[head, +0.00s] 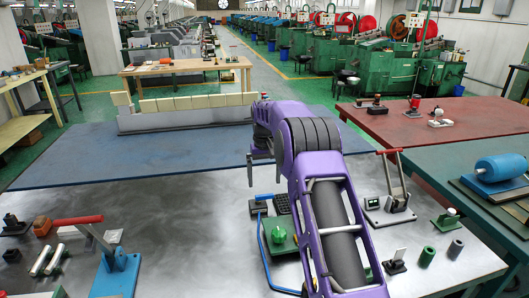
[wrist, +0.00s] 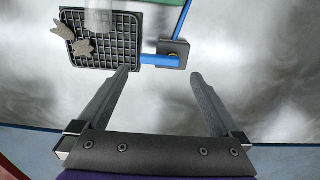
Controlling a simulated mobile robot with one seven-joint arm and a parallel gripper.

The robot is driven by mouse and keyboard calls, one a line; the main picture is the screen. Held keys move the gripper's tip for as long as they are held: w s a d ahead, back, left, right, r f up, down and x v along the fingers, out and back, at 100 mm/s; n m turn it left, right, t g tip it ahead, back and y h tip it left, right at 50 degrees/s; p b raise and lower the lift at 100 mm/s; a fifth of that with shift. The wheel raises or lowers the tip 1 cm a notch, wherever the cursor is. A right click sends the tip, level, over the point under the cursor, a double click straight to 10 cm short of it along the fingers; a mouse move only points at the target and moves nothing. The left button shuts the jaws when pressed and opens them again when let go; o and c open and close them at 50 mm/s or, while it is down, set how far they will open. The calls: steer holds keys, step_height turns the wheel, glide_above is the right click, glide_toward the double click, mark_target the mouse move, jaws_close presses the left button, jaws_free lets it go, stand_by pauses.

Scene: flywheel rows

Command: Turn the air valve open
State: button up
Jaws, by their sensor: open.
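The air valve appears to be the small grey block (wrist: 175,52) with a short blue lever (wrist: 158,60) pointing left in the wrist view. A thin blue pipe (wrist: 187,12) runs away from the block. In the head view a small dark block (head: 257,207) sits at the end of a blue pipe (head: 264,250) on the grey metal table, left of my arm. My gripper (wrist: 162,74) is open and empty. In the wrist view the lever lies just beyond and between the fingertips; I see no contact. In the head view my arm partly hides the area.
A black grid tray (wrist: 120,52) holding pale pieces and a clear cylinder lies beside the lever. A green domed object (head: 278,235) stands beside the pipe. A red-handled blue press (head: 118,270) and a red-handled lever device (head: 393,190) flank the arm. The table's middle left is clear.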

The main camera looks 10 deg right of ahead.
step_height(320, 180, up, 12)
stand_by(0.3)
